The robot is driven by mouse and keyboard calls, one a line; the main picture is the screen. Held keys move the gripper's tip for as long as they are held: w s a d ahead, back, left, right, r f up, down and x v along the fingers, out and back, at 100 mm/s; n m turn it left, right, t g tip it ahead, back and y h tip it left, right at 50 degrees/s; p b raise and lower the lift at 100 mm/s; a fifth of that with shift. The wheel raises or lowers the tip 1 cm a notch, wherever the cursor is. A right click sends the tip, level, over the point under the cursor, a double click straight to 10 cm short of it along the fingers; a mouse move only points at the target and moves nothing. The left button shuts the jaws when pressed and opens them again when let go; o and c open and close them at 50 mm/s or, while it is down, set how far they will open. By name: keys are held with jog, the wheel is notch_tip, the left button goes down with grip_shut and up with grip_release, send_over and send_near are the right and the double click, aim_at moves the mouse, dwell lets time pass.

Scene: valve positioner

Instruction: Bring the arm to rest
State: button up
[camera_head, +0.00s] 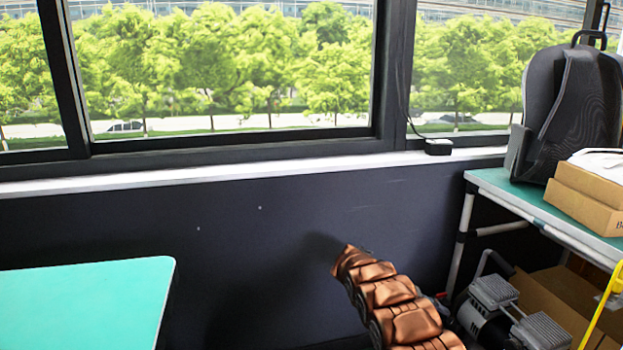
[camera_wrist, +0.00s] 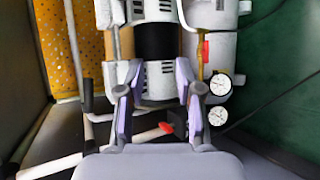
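My gripper (camera_wrist: 160,108) shows in the wrist view with its two fingers spread apart. I see nothing held between the fingers. Beyond them is a white machine (camera_wrist: 157,77) with a black band, dark slots and a small red part (camera_wrist: 166,127). Two round gauges (camera_wrist: 219,85) sit to the right of the fingers. I cannot tell how far the fingertips are from the machine. The gripper does not show in the head view.
In the head view, a green-topped table (camera_head: 85,300) is at the lower left. A shelf (camera_head: 500,187) at the right carries a black case (camera_head: 575,110) and cardboard boxes (camera_head: 585,195). Under it stands a grey and black machine (camera_head: 493,293). A dark wall (camera_head: 230,225) runs below the windows.

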jog(key=s+a+r+y+p, duration=0.15)
jog(key=s+r+p, duration=0.4)
jog(key=r, duration=0.55)
jog(key=s+r+y+p, duration=0.2)
jog(key=s+r+p, duration=0.4)
jog(key=r, duration=0.4)
jog(key=s+r+y+p, duration=0.1)
jog(key=s+r+p, duration=0.3)
jog(key=s+r, duration=0.5)
jog(key=s+a+r+y+p, duration=0.2)
jog(key=s+a+r+p, duration=0.3)
jog(key=s, duration=0.4)
jog(key=s+a+r+t+y+p, duration=0.1)
jog(key=s+a+r+y+p, duration=0.2)
jog(key=s+a+r+p, duration=0.2)
jog(key=s+a+r+t+y+p, duration=0.1)
jog(key=s+a+r+y+p, duration=0.1)
jog(key=s+a+r+p, duration=0.3)
jog(key=s+r+p, duration=0.4)
jog(key=s+r, duration=0.2)
jog(key=s, duration=0.2)
jog(key=shift+s+a+r+n, duration=0.15)
jog(key=shift+s+a+n, duration=0.05)
jog(key=shift+a+n, duration=0.1)
jog(key=shift+y, duration=0.25)
